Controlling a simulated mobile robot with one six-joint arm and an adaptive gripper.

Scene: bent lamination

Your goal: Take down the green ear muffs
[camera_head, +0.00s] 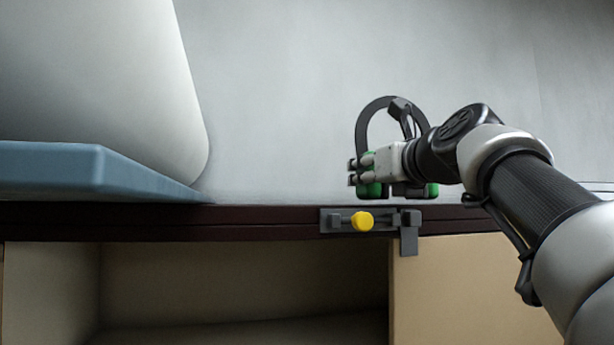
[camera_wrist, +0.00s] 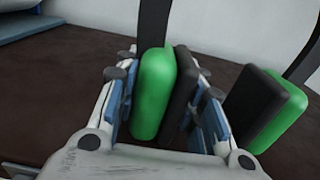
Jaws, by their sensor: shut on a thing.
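The green ear muffs (camera_head: 375,187) stand on the dark shelf top, with their black headband arched upward. In the wrist view, one green and black cup (camera_wrist: 155,92) is between my gripper's (camera_wrist: 165,100) blue-padded fingers, which are shut on it. The other green and black cup (camera_wrist: 268,110) is outside the fingers to the right. In the head view, my gripper (camera_head: 362,165) reaches in from the right and covers part of the near cup. The cups are at or just above the surface; I cannot tell if they touch it.
A dark shelf edge (camera_head: 150,222) runs across, with an open compartment below. A grey latch with a yellow knob (camera_head: 362,221) sits on the edge below the ear muffs. A blue slab (camera_head: 80,170) with a large white rounded body (camera_head: 110,75) stands at left. The wall is behind.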

